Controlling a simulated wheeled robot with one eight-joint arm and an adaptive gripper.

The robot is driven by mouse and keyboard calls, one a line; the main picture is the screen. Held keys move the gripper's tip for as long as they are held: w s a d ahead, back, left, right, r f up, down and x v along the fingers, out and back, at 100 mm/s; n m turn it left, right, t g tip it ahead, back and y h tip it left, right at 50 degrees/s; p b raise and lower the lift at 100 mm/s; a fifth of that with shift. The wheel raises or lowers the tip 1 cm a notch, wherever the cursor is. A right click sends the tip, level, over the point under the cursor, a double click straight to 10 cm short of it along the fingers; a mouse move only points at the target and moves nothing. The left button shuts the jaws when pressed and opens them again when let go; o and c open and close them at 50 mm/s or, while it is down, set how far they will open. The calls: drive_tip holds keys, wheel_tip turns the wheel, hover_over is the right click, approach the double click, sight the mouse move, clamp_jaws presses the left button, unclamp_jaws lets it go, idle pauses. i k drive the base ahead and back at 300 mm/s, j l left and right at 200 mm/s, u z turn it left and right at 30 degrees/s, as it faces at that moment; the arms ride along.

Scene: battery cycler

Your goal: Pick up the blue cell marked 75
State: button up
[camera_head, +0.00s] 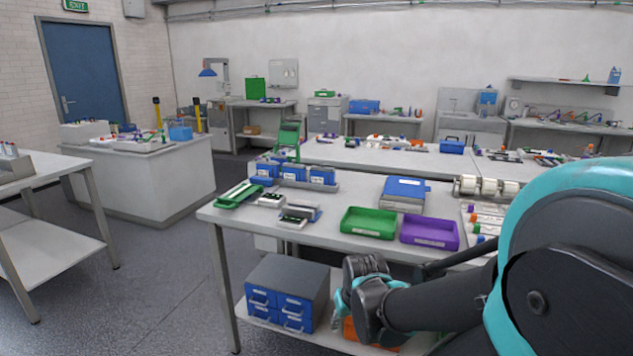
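Several blue blocks with pale labels stand in a row near the back left of the front bench: a left one (267,169), a middle one (294,172) and a right one (322,177). They look like cells, but their labels are too small to read, so I cannot tell which is marked 75. My gripper (340,308) hangs low in front of the bench, below its top and well apart from the blue blocks. It is seen from the side, and its fingers are small and partly hidden, so its opening is unclear.
The front bench (330,240) holds a green tray (368,223), a purple tray (429,233), a blue box (405,191) and white rolls (487,187). A blue drawer unit (287,293) sits on the lower shelf. Floor is clear at left (150,285).

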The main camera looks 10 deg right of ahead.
sight(262, 170)
drive_tip(key=i+j, duration=0.15)
drive_tip(key=j, duration=0.15)
drive_tip(key=i+j+z, duration=0.15)
drive_tip(key=i+j, duration=0.15)
drive_tip(key=j, duration=0.25)
drive_tip(key=i+j+z, duration=0.1)
drive_tip(key=j, duration=0.2)
